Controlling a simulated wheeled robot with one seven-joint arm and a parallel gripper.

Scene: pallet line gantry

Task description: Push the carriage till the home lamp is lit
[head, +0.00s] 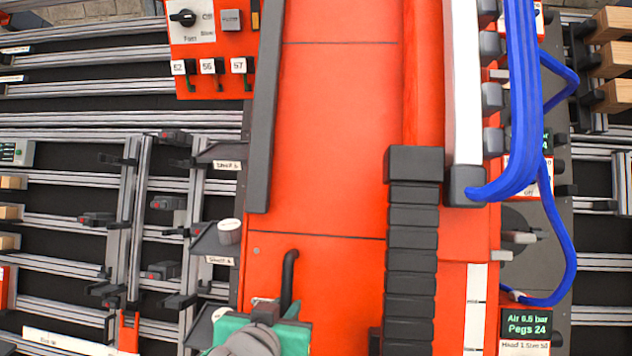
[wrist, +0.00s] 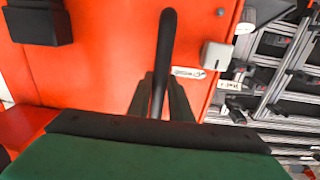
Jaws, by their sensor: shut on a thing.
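The carriage appears to be the large orange-red body (head: 330,180) running up the middle of the head view; it also fills much of the wrist view (wrist: 100,70). A black bent handle (head: 289,275) stands on its near face. In the wrist view the handle (wrist: 166,45) rises between the two dark fingers of my gripper (wrist: 160,98), which is shut on it. A small light label (wrist: 188,72) sits beside the handle. I cannot make out a home lamp or whether one is lit.
A black segmented cable chain (head: 412,250) and blue hoses (head: 525,110) run along the right. A display (head: 526,323) reads "Air 6.5 bar, Pegs 24". A control panel (head: 210,45) with a knob stands upper left. Metal rails and small shelves (head: 215,240) lie close on the left.

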